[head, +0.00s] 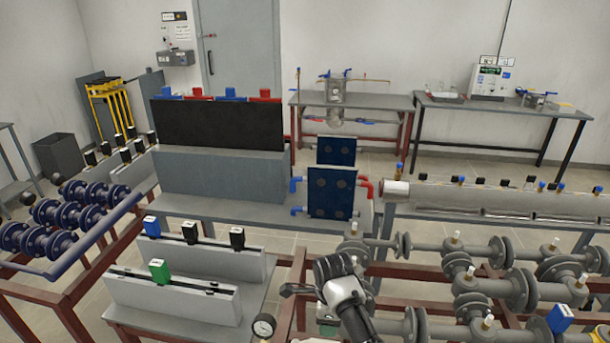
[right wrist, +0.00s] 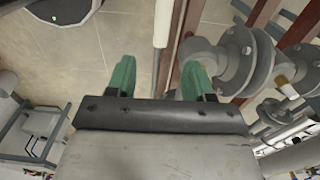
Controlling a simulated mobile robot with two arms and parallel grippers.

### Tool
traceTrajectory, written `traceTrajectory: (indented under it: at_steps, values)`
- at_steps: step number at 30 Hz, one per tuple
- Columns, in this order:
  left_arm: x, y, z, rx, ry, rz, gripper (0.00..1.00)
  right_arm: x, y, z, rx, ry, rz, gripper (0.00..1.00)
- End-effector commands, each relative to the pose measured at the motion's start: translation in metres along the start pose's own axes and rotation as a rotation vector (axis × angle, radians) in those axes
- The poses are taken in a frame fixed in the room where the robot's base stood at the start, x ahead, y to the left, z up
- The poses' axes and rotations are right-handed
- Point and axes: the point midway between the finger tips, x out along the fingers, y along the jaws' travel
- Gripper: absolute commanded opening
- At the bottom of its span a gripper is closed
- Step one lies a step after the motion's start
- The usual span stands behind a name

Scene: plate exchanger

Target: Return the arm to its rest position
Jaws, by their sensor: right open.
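My right gripper (right wrist: 159,68) shows in the right wrist view with its two green fingers spread apart and nothing between them. It hangs above the floor beside a grey flanged pipe (right wrist: 232,58). In the head view my right arm stands at the bottom centre, with its white and black links over the red-brown pipe frame. The fingers are mostly hidden behind the arm there. My left gripper shows in neither view.
Left of my arm, a low table holds grey rails (head: 175,297) with blue, black and green blocks. A pressure gauge (head: 264,327) stands close to my arm. Flanged pipes with valves (head: 470,275) fill the right. Blue plates (head: 332,192) stand on the bench behind.

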Motion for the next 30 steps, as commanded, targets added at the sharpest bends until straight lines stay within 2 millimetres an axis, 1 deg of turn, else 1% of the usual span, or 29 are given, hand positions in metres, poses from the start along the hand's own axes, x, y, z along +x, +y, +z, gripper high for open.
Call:
traceTrajectory:
  at_steps: [2,5,8,9,11,12,15,18,24,30]
  values:
    - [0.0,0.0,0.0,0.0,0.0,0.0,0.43,0.011,0.01,-0.01,-0.063,-0.009,-0.005,0.52]
    - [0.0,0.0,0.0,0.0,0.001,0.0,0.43,0.028,0.035,-0.032,-0.234,-0.026,-0.029,0.52]
    - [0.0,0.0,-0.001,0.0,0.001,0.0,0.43,0.042,0.073,-0.063,-0.484,-0.031,-0.074,0.52]
    - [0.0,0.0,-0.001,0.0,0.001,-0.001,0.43,0.045,0.09,-0.075,-0.594,-0.027,-0.096,0.52]
    - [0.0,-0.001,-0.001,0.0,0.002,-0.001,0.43,0.046,0.116,-0.095,-0.76,-0.013,-0.127,0.52]
    - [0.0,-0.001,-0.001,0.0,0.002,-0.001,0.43,0.045,0.133,-0.107,-0.87,0.001,-0.146,0.52]
    - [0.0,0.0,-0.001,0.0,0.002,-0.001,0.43,0.035,0.17,-0.13,-1.112,0.041,-0.187,0.52]
    - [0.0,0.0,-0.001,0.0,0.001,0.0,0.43,0.024,0.198,-0.146,-1.296,0.078,-0.212,0.52]
    - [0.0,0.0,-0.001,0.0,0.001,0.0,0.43,0.0,0.238,-0.167,-1.571,0.145,-0.243,0.52]
    - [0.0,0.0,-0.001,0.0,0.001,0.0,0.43,-0.022,0.267,-0.179,-1.778,0.201,-0.261,0.52]
